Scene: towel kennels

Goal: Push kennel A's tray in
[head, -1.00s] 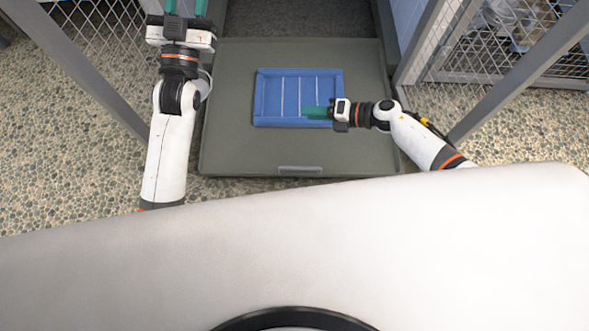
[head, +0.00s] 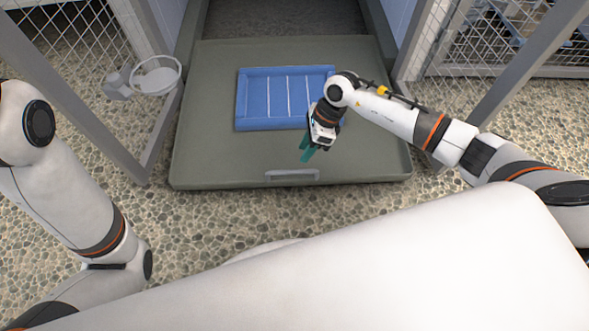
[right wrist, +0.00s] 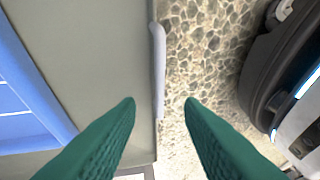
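The grey-green tray (head: 210,150) sticks out of the kennel opening (head: 285,18) toward me, with a grey handle (head: 292,175) on its front edge. A blue bed (head: 285,125) lies on the tray. My right gripper (head: 304,156) is over the front part of the tray, pointing down toward the handle, near the bed's right front corner. In the right wrist view its green fingers (right wrist: 160,103) are apart with nothing between them; the handle (right wrist: 158,70) runs along the tray edge just beyond the tips. My left arm shows at the left, but its gripper is out of view.
Open mesh doors with grey frames stand left (head: 95,100) and right (head: 530,65) of the tray. A white bowl (head: 156,75) hangs at the left door. Pebbled floor (head: 200,220) lies clear in front of the tray. My own base shows at the right wrist view's right edge.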

